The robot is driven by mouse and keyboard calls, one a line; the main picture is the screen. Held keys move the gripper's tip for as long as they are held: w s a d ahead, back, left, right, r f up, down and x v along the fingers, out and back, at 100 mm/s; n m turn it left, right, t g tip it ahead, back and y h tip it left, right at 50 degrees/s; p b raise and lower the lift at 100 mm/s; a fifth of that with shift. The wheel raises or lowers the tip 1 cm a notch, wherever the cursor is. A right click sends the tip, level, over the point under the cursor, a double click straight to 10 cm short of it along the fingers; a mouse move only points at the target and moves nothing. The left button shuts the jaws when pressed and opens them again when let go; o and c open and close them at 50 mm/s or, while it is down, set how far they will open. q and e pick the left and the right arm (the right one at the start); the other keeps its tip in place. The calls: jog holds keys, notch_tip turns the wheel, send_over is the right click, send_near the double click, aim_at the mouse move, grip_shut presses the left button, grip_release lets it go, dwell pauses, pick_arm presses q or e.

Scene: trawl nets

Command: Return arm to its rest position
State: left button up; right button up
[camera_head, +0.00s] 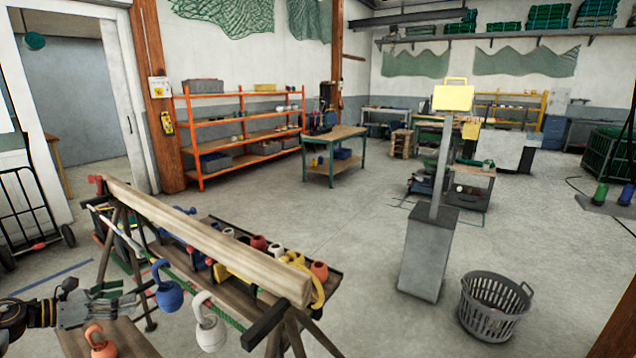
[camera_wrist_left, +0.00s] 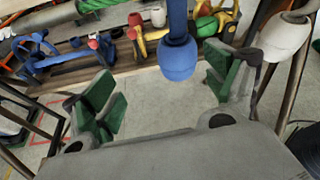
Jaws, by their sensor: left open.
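My left gripper (camera_head: 137,300) comes in low at the left of the head view, beside the trestle rack. In the left wrist view its two green-padded fingers (camera_wrist_left: 160,92) are spread apart with nothing between the pads. A blue float (camera_head: 168,292) hangs just to the right of the gripper in the head view; in the wrist view the float (camera_wrist_left: 178,58) shows beyond the fingers, and I cannot tell how far off. A white float (camera_head: 211,328) hangs further right, also in the wrist view (camera_wrist_left: 283,40). My right gripper is out of view.
A wooden beam (camera_head: 210,240) on trestles crosses the left foreground, with several coloured floats behind it. An orange float (camera_head: 102,345) is below the left gripper. A grey basket (camera_head: 494,308) and a grey pedestal (camera_head: 426,255) stand on the right. Floor between pedestal and beam is clear.

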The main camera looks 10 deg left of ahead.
pick_arm(q)
jog(key=w+a+n+t+y, duration=0.3)
jog(key=a+n+t+y, duration=0.3)
jog(key=a+n, duration=1)
jog(key=s+a+f+n+g+y, duration=0.25)
jog(key=a+f+n+y, duration=0.2)
jog(key=f+n, duration=0.25)
jog(key=s+a+f+n+g+y, duration=0.15)
jog(key=s+f+n, duration=0.35)
jog(key=f, duration=0.6)
jog(key=s+d+f+n+g+y, duration=0.1)
jog(key=s+f+n+g, duration=0.2)
jog(key=s+f, duration=0.55)
jog(key=s+a+f+n+g+y, duration=0.1)
jog(key=s+f+n+g+y, duration=0.3)
jog(key=f, duration=0.8)
jog(key=s+d+f+n+g+h, duration=0.4)
jog(key=s+d+f+h, duration=0.1)
jog(key=s+d+f, duration=1.7)
jog(key=s+d+f+h, duration=0.1)
jog(key=d+f, duration=0.2)
jog(key=d, duration=0.6)
jog(key=s+d+f+g+h, duration=0.1)
jog(key=s+d+f, duration=0.1)
jog(key=d, duration=0.7)
jog(key=s+d+f+h, duration=0.2)
jog(key=d+f, duration=0.2)
jog(key=d, duration=0.5)
jog(key=shift+d+m, duration=0.3)
